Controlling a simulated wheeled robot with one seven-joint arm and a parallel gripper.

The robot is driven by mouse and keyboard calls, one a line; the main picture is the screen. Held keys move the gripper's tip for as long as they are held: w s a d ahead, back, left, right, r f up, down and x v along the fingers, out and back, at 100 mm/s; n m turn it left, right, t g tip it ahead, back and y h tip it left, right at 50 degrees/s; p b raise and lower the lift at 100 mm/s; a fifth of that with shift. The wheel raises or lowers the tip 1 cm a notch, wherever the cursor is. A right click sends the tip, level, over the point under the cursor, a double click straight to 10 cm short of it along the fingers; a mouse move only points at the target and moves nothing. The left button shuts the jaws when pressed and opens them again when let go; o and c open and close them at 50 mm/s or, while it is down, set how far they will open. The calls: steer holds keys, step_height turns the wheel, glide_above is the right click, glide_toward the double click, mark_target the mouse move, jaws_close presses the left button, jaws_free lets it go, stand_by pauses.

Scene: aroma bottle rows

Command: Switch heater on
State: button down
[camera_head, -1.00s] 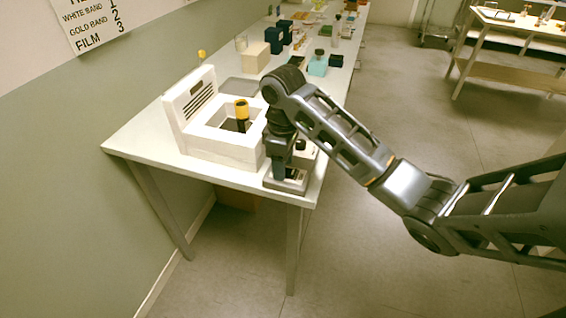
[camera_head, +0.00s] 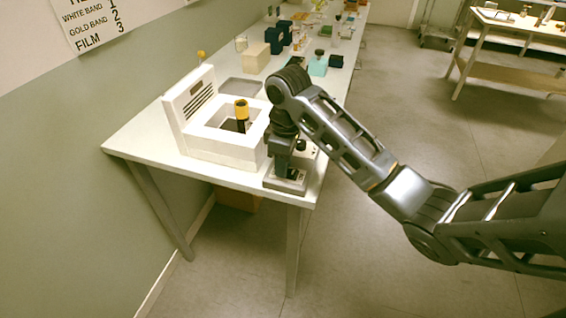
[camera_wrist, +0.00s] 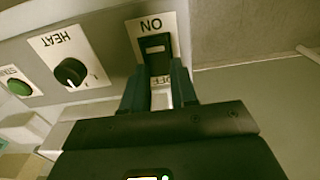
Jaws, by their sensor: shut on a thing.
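The heater's control panel (camera_head: 298,186) stands at the table's front right corner, beside a white box unit (camera_head: 232,151) with an open well. In the wrist view, the panel (camera_wrist: 40,55) carries a black switch (camera_wrist: 156,43) in a white plate, with ON above it and OFF partly hidden below it. The lettering is upside down. My gripper (camera_wrist: 159,88) is shut on the switch, a finger on each side. It also shows in the head view (camera_head: 284,172), pointing down at the panel. The switch's exact tilt is hard to tell.
The panel has a black HEAT knob (camera_wrist: 70,72) and a green button (camera_wrist: 19,88). A yellow-topped dark bottle (camera_head: 242,115) stands in the white unit's well. Behind are a grey tray (camera_head: 241,89), a beige box (camera_head: 256,57) and a teal block (camera_head: 318,66).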

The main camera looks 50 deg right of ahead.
mark_target(294, 172)
steer(key=shift+s+t+y+b, duration=0.25)
steer(key=shift+t+y+b, duration=0.2)
steer(key=shift+t, duration=0.55)
steer(key=shift+s+d+r+t, duration=0.1)
steer(key=shift+s+d+t, duration=0.05)
steer(key=shift+t, duration=0.25)
steer(key=c, duration=0.9)
jaws_free()
steer(key=p+v, duration=0.1)
steer(key=v, duration=0.5)
steer(key=shift+r, duration=0.4)
steer(key=shift+s+d+r+p, duration=0.1)
steer(key=shift+s+r+p, duration=0.1)
steer(key=shift+r+p, duration=0.3)
